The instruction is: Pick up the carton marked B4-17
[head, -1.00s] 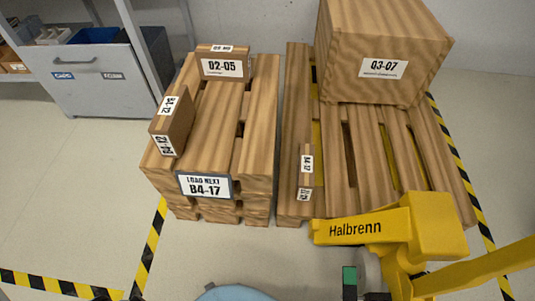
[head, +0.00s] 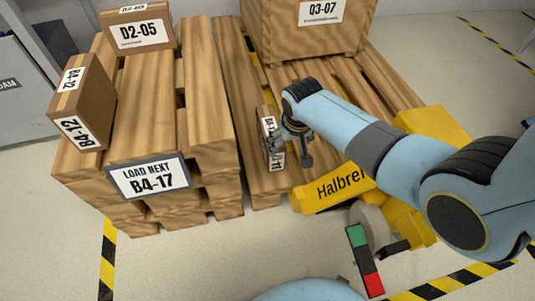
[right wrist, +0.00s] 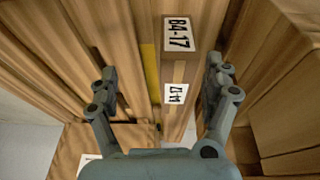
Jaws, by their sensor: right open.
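The narrow brown carton marked B4-17 (head: 267,125) stands on the right pallet, close to the gap between the pallets. The right gripper (head: 294,142) is at its right side in the head view and partly hides its labels. In the right wrist view the carton (right wrist: 180,70) shows its B4-17 label and a second, smaller label. There the right gripper (right wrist: 163,80) is open, with one finger on each side of the carton and room between. I cannot tell whether a finger touches it. The left gripper is not in view.
The left pallet stack (head: 205,95) carries cartons B4-12 (head: 95,85) and D2-05 (head: 138,30), with a LOAD NEXT B4-17 sign (head: 150,177) in front. A large box Q3-07 (head: 300,42) stands on the right pallet. A yellow Halbrenn pallet truck (head: 435,120) is at right.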

